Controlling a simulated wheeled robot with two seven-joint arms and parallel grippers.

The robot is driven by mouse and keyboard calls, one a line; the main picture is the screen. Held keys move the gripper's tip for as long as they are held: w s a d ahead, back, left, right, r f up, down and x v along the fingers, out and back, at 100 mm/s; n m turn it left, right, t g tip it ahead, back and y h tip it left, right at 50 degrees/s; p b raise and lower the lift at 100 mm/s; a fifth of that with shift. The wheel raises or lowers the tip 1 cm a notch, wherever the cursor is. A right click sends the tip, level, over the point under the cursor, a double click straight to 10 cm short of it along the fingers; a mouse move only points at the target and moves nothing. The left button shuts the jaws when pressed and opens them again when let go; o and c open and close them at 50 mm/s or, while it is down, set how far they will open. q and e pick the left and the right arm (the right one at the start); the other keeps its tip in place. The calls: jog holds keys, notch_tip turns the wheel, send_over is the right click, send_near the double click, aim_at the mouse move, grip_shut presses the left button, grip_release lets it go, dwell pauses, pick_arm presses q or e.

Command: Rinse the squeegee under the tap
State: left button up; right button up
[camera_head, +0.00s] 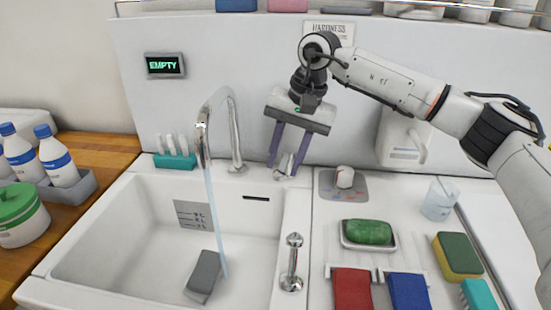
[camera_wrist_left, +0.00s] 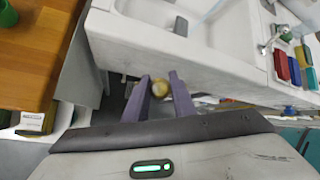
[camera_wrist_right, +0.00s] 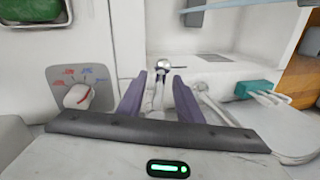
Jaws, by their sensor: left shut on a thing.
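The chrome tap (camera_head: 234,130) arches over the white sink (camera_head: 110,245), and a stream of water (camera_head: 215,220) runs from its spout. A grey block-like thing (camera_head: 204,275) lies in the sink beside the stream; I cannot tell whether it is the squeegee. My right gripper (camera_head: 284,170) is open behind the sink's right side, its fingers apart around a small chrome fitting (camera_head: 287,161). My left gripper (camera_wrist_left: 160,80) is outside the head view. In the left wrist view it is shut on a round brass-coloured thing (camera_wrist_left: 160,89), below the sink's front edge; I cannot tell what it belongs to.
A dial (camera_head: 344,177) and a green soap bar (camera_head: 367,232) are right of the sink. A chrome lever (camera_head: 292,262) stands on its right rim. Bottles (camera_head: 57,160) stand at left. A display (camera_head: 165,66) reads EMPTY.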

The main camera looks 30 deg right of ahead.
jog(key=shift+r, duration=0.1)
jog(key=v, duration=1.1)
jog(key=shift+r, duration=0.4)
